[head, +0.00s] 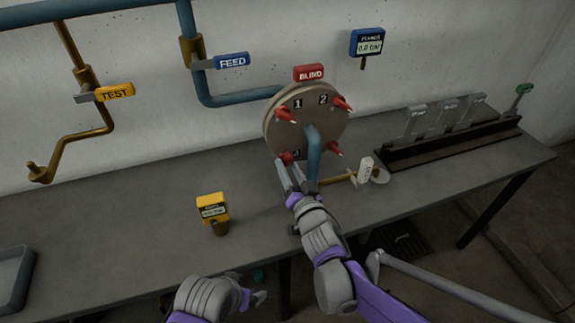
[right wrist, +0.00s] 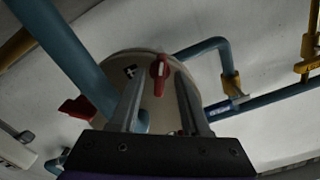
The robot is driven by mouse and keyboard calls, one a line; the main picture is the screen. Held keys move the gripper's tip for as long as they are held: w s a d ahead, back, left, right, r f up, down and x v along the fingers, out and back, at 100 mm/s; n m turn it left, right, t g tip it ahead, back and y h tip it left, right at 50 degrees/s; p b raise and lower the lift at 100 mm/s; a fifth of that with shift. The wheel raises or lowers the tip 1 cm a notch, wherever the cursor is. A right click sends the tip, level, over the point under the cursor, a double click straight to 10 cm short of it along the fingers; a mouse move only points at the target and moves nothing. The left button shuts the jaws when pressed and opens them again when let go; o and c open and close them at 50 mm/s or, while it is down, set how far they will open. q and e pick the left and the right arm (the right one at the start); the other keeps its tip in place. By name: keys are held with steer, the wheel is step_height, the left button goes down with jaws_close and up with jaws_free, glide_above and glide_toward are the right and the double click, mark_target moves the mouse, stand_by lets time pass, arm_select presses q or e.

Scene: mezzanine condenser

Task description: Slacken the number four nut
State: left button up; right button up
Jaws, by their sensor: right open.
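A round flange disc (head: 267,125) with several red nuts stands upright at the wall end of the blue pipe. Labels 1 and 2 show at its top. A red nut (head: 286,157) sits at the disc's lower left, beside a small label partly hidden by my fingers. My right gripper (head: 290,173) is open in front of this nut. In the right wrist view the red nut (right wrist: 160,70) lies between the two finger tips; whether they touch it I cannot tell. The dark label beside it is hard to read. My left gripper (head: 252,290) is low at the bottom, its jaws unclear.
A blue pipe (head: 314,155) comes out of the disc's middle, close right of my right gripper. A brass valve with a white tag (head: 366,169) is at the right. A black rack (head: 450,143) holds grey tools.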

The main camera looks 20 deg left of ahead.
steer(key=shift+w+a, duration=0.3)
steer(key=shift+w, duration=0.1)
steer(key=shift+c, duration=0.2)
jaws_close()
steer(key=n, duration=0.3)
steer(key=shift+d+n+b, duration=0.1)
steer(key=shift+n+b, duration=0.2)
steer(key=shift+b, duration=0.1)
steer(key=n, duration=0.3)
steer(key=shift+n, duration=0.3)
steer(key=n, duration=0.3)
steer(key=shift+n, duration=2.2)
